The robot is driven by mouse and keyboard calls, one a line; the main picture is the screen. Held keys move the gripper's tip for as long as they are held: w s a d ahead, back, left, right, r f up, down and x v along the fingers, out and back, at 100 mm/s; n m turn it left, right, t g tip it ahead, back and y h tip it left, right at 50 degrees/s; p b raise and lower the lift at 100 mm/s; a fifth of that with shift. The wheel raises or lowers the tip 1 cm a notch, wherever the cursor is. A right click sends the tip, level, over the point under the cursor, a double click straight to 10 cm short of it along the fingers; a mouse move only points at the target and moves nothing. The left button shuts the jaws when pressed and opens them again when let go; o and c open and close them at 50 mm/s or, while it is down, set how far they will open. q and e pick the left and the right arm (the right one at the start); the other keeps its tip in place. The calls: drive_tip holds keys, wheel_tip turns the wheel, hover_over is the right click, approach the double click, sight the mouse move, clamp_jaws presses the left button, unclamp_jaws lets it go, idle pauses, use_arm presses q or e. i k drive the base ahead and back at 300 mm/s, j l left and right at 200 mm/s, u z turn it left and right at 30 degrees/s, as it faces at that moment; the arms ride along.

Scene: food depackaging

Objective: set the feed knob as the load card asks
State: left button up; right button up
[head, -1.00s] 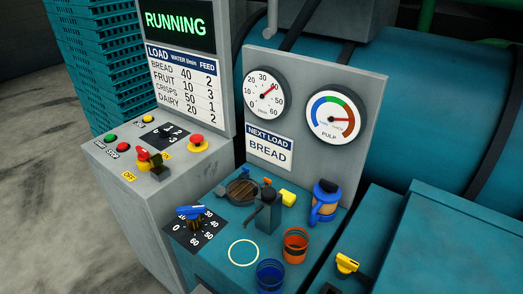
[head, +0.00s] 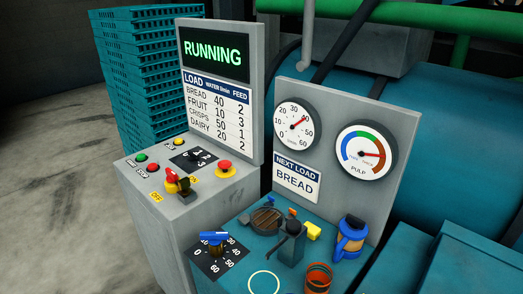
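The load card (head: 297,178) on the upright gauge panel reads NEXT LOAD, BREAD. The load table (head: 216,108) under the screen lists BREAD with water 40 and feed 2. The feed knob (head: 193,159) is small and dark, on a black plate with small white numbers on top of the grey control box. Its pointer is too small and dark to read. Neither of my grippers is in the head view.
The screen (head: 215,53) reads RUNNING. Near the feed knob stand a red-and-yellow switch (head: 175,181) and a red mushroom button (head: 225,168). A blue-handled knob (head: 213,238) sits on a 0 to 60 dial. The pulp gauge (head: 366,152) needle points right, into red.

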sight(194, 157)
drive_tip(key=i+j+z, duration=0.2)
drive_tip(key=j+z, duration=0.15)
drive_tip(key=j, duration=1.35)
drive_tip(key=j+z, duration=0.3)
drive_tip(key=j, duration=1.35)
